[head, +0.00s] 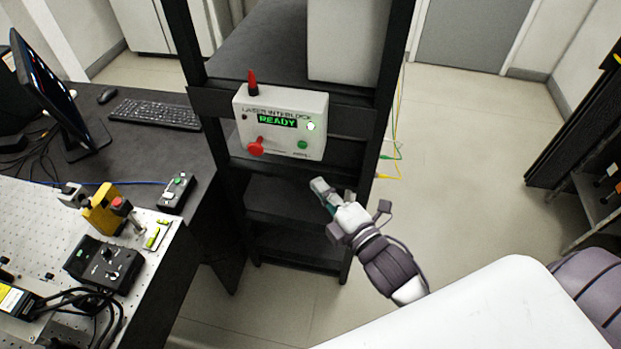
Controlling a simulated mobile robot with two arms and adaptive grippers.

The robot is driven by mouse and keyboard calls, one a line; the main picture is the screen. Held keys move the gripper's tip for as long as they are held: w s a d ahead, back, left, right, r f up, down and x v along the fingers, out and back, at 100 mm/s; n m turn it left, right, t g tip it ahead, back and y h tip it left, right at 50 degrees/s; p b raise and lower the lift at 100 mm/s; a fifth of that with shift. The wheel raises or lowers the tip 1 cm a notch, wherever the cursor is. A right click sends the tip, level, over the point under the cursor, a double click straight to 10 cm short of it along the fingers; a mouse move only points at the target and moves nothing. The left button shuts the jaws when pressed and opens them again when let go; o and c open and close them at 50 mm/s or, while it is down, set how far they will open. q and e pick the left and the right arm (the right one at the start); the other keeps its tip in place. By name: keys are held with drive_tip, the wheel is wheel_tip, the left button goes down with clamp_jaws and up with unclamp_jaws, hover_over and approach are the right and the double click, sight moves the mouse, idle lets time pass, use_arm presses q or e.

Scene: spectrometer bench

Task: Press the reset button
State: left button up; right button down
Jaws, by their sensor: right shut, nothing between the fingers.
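The laser interlock box (281,112) is a pale panel fixed to the front of a black rack, and its screen (278,121) reads READY in green. A small green button (303,145) sits at its lower right; its label is too small to read. A red mushroom knob (256,146) is at its lower left. My right gripper (320,188) is shut and empty, below and slightly right of the green button and apart from the box. My left gripper is not in view.
The black rack (384,75) has open shelves. A red beacon (252,83) stands on the box. Green and yellow cables (390,157) hang at the rack's right side. An optical table (46,220) with devices is at left. The floor (470,160) at right is clear.

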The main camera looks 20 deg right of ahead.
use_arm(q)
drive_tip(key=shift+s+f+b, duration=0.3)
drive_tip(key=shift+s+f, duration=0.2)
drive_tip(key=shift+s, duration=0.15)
use_arm(e)
drive_tip(key=s, duration=0.2)
drive_tip(key=shift+s+d+r, duration=0.1)
drive_tip(key=shift+s+d, duration=0.05)
drive_tip(key=shift+s, duration=0.25)
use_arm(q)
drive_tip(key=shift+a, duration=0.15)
use_arm(e)
drive_tip(key=shift+s, duration=0.1)
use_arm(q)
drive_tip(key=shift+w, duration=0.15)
